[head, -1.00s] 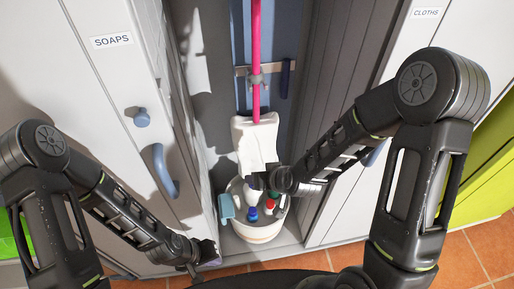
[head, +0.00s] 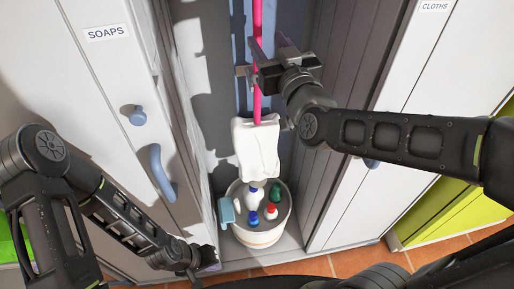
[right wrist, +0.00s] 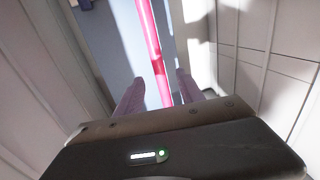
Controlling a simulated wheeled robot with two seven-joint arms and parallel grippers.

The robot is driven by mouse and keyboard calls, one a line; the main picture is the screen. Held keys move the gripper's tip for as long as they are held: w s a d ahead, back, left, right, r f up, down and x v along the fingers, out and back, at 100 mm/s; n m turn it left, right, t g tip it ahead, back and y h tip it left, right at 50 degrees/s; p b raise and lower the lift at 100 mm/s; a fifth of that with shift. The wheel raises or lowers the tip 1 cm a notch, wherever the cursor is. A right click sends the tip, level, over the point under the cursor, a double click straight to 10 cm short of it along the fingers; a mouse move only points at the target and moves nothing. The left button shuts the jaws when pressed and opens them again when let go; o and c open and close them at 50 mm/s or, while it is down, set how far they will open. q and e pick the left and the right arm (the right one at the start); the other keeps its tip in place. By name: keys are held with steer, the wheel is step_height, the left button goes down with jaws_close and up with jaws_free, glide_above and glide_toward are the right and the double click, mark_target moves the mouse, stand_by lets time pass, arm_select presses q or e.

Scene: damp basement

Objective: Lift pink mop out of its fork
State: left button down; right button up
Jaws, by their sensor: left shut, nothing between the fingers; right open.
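The pink mop (head: 257,20) stands upright in the open closet, its white cloth head (head: 258,152) hanging low. Its pink handle also shows in the right wrist view (right wrist: 150,40). The grey fork on its rail (head: 242,71) is at mid-handle, largely hidden by my right gripper. My right gripper (head: 264,62) is open at the handle by the fork. In the right wrist view the handle appears between the two fingers of my right gripper (right wrist: 158,90); I see no grip on it. My left gripper (head: 207,262) is shut and empty, low by the left door.
A round bucket (head: 258,237) with several bottles stands below the mop head, a light blue item (head: 226,210) on its rim. The left door (head: 110,90) reads SOAPS, the right one (head: 415,60) CLOTHS. The closet's side walls stand close on both sides.

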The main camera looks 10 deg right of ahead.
mark_target(259, 28)
steer(key=shift+w+a, duration=0.2)
steer(key=shift+w, duration=1.05)
steer(key=shift+s, duration=0.1)
steer(key=shift+w+r+p, duration=0.1)
steer(key=shift+w+p, duration=0.25)
steer(key=shift+w, duration=0.1)
steer(key=w, duration=0.1)
steer(key=w+p, duration=0.1)
steer(key=w, duration=0.1)
steer(key=shift+w+a, duration=0.2)
steer(key=shift+a, duration=0.05)
steer(key=shift+w, duration=0.5)
steer(key=shift+c, duration=0.3)
